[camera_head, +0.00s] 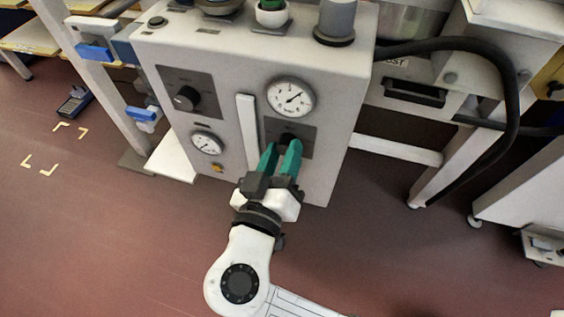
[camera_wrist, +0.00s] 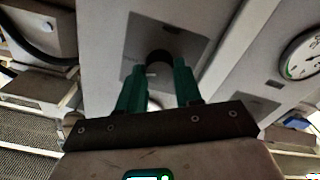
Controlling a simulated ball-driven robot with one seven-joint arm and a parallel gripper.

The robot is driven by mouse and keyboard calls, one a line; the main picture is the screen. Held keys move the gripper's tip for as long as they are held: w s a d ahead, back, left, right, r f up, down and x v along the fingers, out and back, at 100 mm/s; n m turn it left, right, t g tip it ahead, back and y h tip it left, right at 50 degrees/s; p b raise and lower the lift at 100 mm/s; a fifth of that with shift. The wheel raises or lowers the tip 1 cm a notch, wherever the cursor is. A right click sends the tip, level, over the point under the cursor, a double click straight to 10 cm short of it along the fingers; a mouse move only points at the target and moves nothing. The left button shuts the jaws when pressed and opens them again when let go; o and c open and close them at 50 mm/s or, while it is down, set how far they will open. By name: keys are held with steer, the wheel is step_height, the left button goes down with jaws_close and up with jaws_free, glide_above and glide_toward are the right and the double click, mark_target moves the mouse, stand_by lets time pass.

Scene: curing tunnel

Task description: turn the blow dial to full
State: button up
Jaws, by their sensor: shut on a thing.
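A dark round dial (camera_head: 288,137) sits on a grey plate (camera_head: 307,133) at the lower right of the white machine's front. I cannot read its label or its pointer position. My gripper (camera_head: 281,147) has its two green fingers around this dial and is shut on it, which hides most of the knob. In the wrist view the dial (camera_wrist: 159,57) shows as a dark knob between the fingertips (camera_wrist: 159,70). A second black dial (camera_head: 186,98) is on another grey plate at the upper left of the front, with nothing touching it.
A large gauge (camera_head: 291,97) is just above the held dial, and a smaller gauge (camera_head: 207,143) is to its left. A white upright strip (camera_head: 247,118) stands between the two sides. A thick black hose (camera_head: 515,90) loops down at the right. The red floor (camera_head: 120,240) in front is clear.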

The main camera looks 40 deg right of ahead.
steer(key=shift+f+m+b, duration=0.25)
steer(key=shift+m+b, duration=0.35)
steer(key=shift+r+m, duration=0.1)
steer(key=shift+m, duration=0.2)
steer(key=o, duration=1)
steer(key=shift+r, duration=0.1)
steer(key=shift+o, duration=0.2)
steer(key=p+v, duration=0.2)
steer(key=v, duration=0.9)
